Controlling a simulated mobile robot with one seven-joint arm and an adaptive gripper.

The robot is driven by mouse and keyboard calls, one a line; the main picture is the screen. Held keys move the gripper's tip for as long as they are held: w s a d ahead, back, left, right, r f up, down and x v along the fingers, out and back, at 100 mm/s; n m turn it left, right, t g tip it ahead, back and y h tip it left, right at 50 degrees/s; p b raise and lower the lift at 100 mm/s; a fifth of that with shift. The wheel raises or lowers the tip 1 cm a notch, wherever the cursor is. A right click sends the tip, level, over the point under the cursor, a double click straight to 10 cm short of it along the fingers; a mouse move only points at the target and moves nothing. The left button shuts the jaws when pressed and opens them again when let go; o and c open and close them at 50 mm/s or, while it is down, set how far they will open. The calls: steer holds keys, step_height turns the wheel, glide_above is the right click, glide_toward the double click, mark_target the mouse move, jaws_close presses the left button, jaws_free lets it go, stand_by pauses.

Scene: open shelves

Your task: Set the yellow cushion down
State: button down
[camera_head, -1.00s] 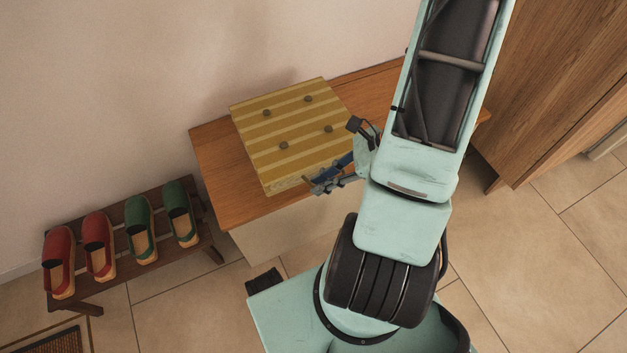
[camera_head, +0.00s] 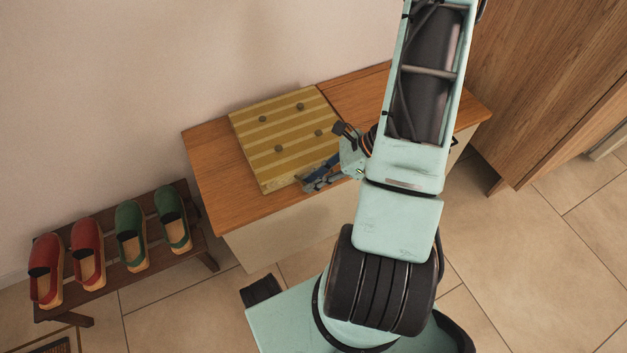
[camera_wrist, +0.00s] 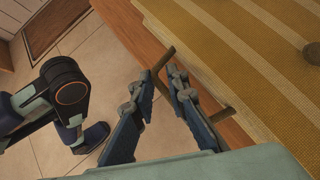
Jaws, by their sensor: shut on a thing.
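The yellow cushion (camera_head: 284,134) is striped, with several dark buttons. It lies roughly level over the left part of the wooden bench top (camera_head: 214,168). It looks very low over the wood; I cannot tell whether its whole underside touches. In the wrist view, my gripper's fingers (camera_wrist: 190,92) are beside the cushion (camera_wrist: 255,50), with the bench edge (camera_wrist: 118,22) behind. The exact contact between fingers and cushion is hard to see.
A low shoe rack (camera_head: 108,285) with red shoes (camera_head: 87,255) and green shoes (camera_head: 130,237) stands left of the bench. A tall wooden cabinet (camera_head: 545,90) stands at right. The wall is close behind the bench. Bare bench top shows right of the cushion.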

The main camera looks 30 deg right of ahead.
steer(key=c, duration=1.9)
jaws_free()
steer(key=p+v, duration=0.4)
steer(key=v, duration=0.8)
steer(key=shift+r, duration=0.15)
